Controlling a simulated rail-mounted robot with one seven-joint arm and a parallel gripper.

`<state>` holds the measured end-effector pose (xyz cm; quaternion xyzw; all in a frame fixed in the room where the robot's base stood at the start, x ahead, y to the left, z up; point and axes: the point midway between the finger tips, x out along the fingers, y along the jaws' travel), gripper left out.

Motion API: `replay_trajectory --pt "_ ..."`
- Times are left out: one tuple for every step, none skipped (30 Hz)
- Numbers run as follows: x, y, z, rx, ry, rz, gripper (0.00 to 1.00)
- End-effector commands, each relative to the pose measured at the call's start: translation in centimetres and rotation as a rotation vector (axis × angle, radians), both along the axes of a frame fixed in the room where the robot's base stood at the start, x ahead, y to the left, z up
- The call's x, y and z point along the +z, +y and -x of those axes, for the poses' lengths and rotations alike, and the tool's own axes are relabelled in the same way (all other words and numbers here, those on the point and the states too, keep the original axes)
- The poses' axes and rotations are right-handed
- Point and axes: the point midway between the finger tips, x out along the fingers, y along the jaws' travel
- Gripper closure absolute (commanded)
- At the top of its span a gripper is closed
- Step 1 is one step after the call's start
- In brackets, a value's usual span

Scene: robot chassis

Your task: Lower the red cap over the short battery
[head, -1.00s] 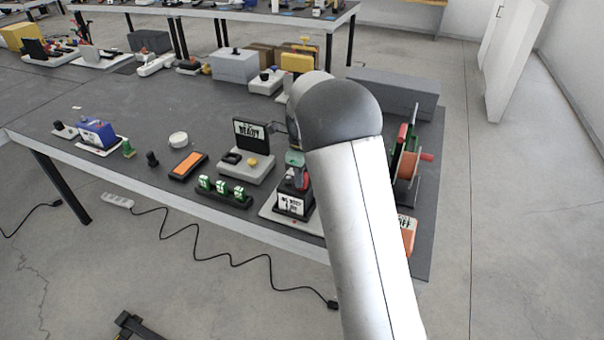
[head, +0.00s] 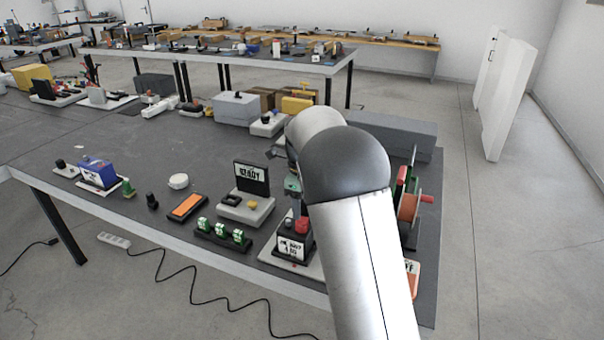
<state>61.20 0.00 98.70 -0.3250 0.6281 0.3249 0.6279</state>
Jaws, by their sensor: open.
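The red cap (head: 302,225) sits on top of a black stand (head: 297,246) with a white label, near the front edge of the table. A small grey round piece (head: 289,222) is beside the cap on the same stand. Any battery under the cap is hidden, so I cannot tell what it covers. My gripper (head: 294,197) is above the stand, apart from the cap, and open; my arm hides part of it.
A black tray (head: 208,236) with green-and-white pieces lies left of the stand. A device with a black "READY" sign (head: 251,178) is behind it. A reel with a red handle (head: 411,205) stands right of my arm. The table's front edge is close.

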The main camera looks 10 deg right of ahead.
Motion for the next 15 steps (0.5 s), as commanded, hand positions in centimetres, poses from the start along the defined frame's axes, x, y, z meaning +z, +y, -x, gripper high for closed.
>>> replay_trajectory --pt "1.4 0.0 -0.1 0.001 -0.006 0.0 0.48" --pt "2.2 0.0 -0.1 0.0 -0.005 0.0 0.48" --pt "3.2 0.0 -0.1 0.0 -0.005 0.0 0.48" --pt "3.9 0.0 -0.1 0.0 -0.004 0.001 0.48" --pt "4.7 0.0 -0.1 0.0 -0.004 0.001 0.48" --pt "5.6 0.0 -0.1 0.0 -0.004 0.001 0.48" --pt "6.3 0.0 -0.1 0.0 -0.006 0.0 0.48" --pt "6.9 0.0 -0.1 0.0 -0.004 0.0 0.48" --pt "7.7 0.0 -0.1 0.0 -0.004 0.0 0.48" --pt "8.3 0.0 -0.1 0.0 -0.003 0.001 0.48" --pt "8.8 0.0 0.0 0.0 -0.003 0.001 0.48" --pt "9.4 0.0 -0.1 0.0 -0.002 0.0 0.48" --pt "9.8 0.0 -0.1 0.0 -0.002 0.0 0.48" --pt "10.1 0.0 -0.1 0.0 -0.001 0.001 0.48" --pt "10.6 0.0 -0.1 0.0 -0.001 0.001 0.48"
